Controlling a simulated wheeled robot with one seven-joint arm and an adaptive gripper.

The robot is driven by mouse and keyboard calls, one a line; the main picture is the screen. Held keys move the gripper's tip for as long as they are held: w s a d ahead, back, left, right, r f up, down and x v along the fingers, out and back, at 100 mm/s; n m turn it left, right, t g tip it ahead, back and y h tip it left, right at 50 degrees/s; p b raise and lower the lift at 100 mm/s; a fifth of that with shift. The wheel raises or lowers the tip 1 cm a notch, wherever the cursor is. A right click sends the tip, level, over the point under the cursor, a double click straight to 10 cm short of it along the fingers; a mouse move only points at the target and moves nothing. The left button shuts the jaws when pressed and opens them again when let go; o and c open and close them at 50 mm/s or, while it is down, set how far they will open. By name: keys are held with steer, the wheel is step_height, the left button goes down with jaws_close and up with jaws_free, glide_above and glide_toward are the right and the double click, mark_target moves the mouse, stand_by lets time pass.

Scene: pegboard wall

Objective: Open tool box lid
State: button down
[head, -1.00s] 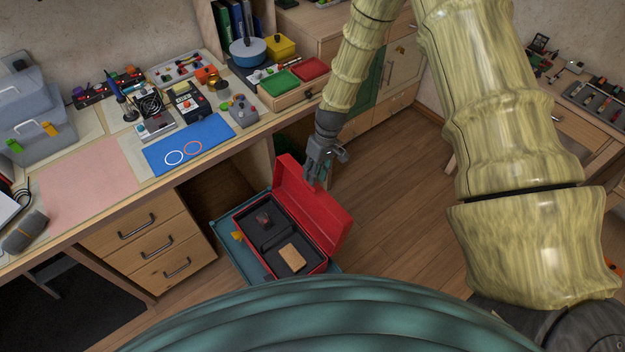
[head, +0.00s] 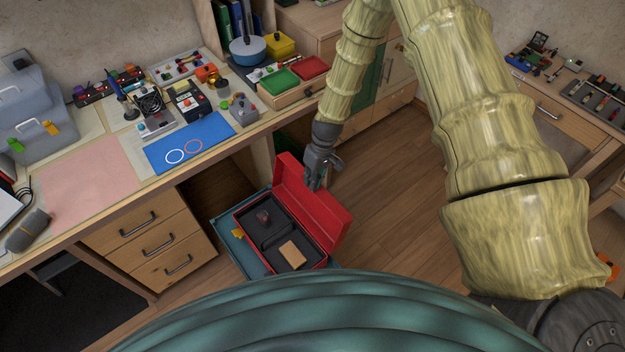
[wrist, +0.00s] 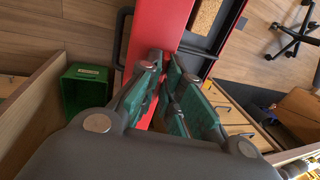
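The red tool box (head: 238,222) stands low in front of the workbench in the head view, with its black inside showing. Its red lid (head: 318,212) is swung up and leans back to the right. My gripper (head: 313,184) is at the lid's far upper end. In the wrist view the lid (wrist: 165,22) lies behind and between the teal fingers of my gripper (wrist: 163,62). The fingers are partly apart, with red showing in the gap. Whether they touch the lid cannot be told. A brown block (head: 293,253) and a small dark reddish item (head: 263,217) lie inside the box.
A teal surface (head: 232,240) lies under the box. The workbench with drawers (head: 150,240) stands to the left, carrying a blue mat (head: 190,142) and tools. A green bin (wrist: 86,88) shows in the wrist view. Wooden floor (head: 385,220) is clear right of the lid.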

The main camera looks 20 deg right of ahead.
stand_by(0.3)
steer(key=shift+h, duration=0.6)
steer(key=a, duration=0.1)
steer(key=s+a, duration=0.1)
steer(key=a, duration=0.1)
steer(key=s+a+r, duration=0.1)
steer(key=shift+a, duration=0.4)
steer(key=c, duration=1.6)
jaws_free()
steer(key=shift+w, duration=0.1)
step_height(320, 180, up, 12)
steer(key=d, duration=0.1)
steer(key=shift+w+d, duration=0.25)
steer(key=shift+d, duration=0.05)
